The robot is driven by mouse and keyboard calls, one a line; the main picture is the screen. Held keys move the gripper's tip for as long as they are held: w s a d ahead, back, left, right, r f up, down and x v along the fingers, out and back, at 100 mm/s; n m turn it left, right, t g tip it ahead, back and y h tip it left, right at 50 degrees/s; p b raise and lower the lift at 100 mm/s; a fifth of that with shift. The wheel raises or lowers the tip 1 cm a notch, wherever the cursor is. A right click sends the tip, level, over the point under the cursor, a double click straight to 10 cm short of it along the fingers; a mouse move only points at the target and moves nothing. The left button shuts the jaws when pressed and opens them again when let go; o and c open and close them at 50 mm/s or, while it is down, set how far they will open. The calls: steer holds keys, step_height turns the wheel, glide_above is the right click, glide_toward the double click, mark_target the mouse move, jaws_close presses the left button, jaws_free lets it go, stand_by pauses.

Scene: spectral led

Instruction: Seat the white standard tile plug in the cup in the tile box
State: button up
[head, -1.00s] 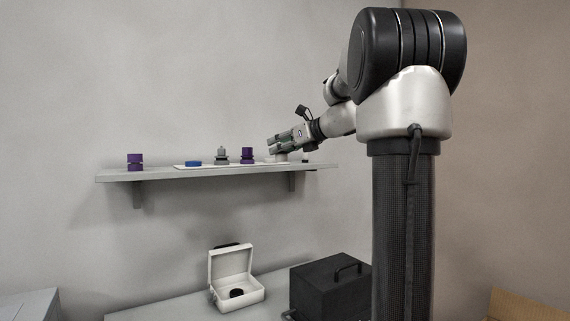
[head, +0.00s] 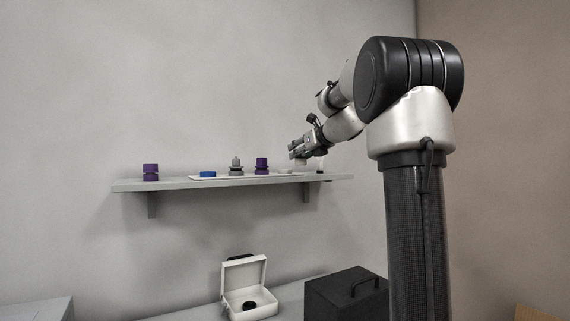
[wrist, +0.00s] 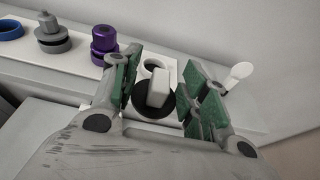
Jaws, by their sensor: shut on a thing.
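My gripper (head: 297,150) is over the right end of the wall shelf in the head view. In the wrist view, its green-padded fingers (wrist: 165,82) are shut on the white tile plug (wrist: 158,88), which has a white block-like handle and a black round part. In the head view the plug (head: 301,160) shows as a small pale shape under the fingers, just above the shelf. The white tile box (head: 240,276) stands open on the lower bench, lid tilted back. A dark round cup (head: 249,305) sits inside it.
Another purple piece (head: 150,172) stands at left. A black case (head: 340,298) stands right of the tile box.

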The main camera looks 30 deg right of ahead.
steer(key=w, duration=1)
steer(key=shift+w+a, duration=0.2)
steer(key=shift+w, duration=0.1)
steer(key=shift+w+f, duration=0.2)
steer(key=shift+f, duration=0.35)
steer(key=shift+w+f, duration=0.2)
steer(key=shift+f, duration=0.8)
steer(key=o, duration=1.1)
